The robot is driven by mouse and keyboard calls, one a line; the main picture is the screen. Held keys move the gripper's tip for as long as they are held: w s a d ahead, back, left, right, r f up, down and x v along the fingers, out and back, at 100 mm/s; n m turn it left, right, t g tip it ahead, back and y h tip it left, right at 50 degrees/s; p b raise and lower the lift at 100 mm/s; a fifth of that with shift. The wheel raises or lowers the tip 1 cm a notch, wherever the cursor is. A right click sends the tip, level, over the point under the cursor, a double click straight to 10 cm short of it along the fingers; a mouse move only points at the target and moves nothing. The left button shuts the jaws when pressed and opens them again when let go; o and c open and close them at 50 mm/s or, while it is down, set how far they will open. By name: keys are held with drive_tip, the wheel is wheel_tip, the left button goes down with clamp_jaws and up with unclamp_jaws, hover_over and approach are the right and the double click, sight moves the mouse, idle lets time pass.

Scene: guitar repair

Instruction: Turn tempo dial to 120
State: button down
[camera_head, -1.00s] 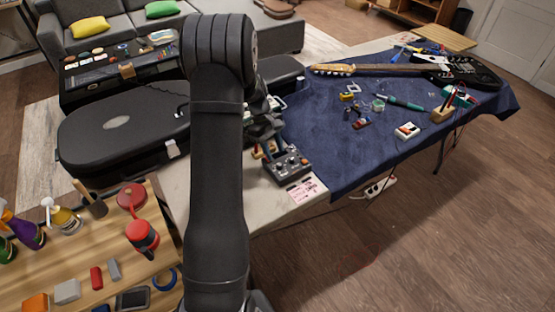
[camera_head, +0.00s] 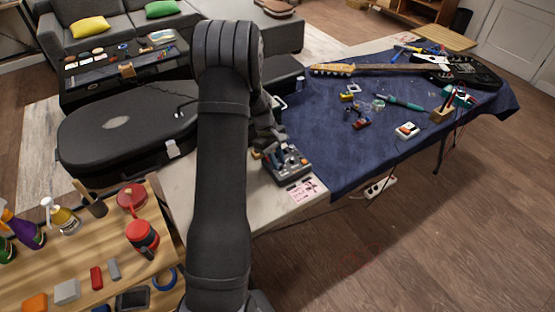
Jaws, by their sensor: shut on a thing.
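A small dark grey box with knobs (camera_head: 288,164) sits on the bare pale end of the table, beside the blue cloth. Which of its knobs is the tempo dial, and its reading, are too small to tell. My gripper (camera_head: 279,146) reaches down from behind my arm onto the top of this box. Its fingers are at the box's upper face, shut on what appears to be a knob there. My arm hides part of the gripper, and the contact itself is hard to make out.
A pink-and-white printed card (camera_head: 302,190) lies in front of the box. The blue cloth (camera_head: 330,160) to the right holds a guitar (camera_head: 455,72), a teal-handled tool (camera_head: 400,102) and small parts. A black guitar case (camera_head: 120,130) stands left. A wooden bench (camera_head: 70,255) holds bottles and tools.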

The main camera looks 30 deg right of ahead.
drive_tip(key=shift+m, duration=0.3)
drive_tip(key=m, duration=0.1)
drive_tip(key=m+y, duration=0.1)
drive_tip(key=m, duration=0.1)
drive_tip(key=m+y, duration=0.1)
drive_tip(key=m, duration=0.1)
drive_tip(key=shift+d, duration=0.3)
drive_tip(key=m+y, duration=0.1)
drive_tip(key=m, duration=0.2)
drive_tip(key=m+t+y, duration=0.1)
drive_tip(key=m, duration=0.2)
drive_tip(key=shift+s+d, duration=0.1)
drive_tip(key=shift+d, duration=0.1)
drive_tip(key=c, duration=1.3)
unclamp_jaws()
drive_tip(key=v, duration=1.7)
drive_tip(key=shift+d+r, duration=0.2)
drive_tip(key=shift+d, duration=0.1)
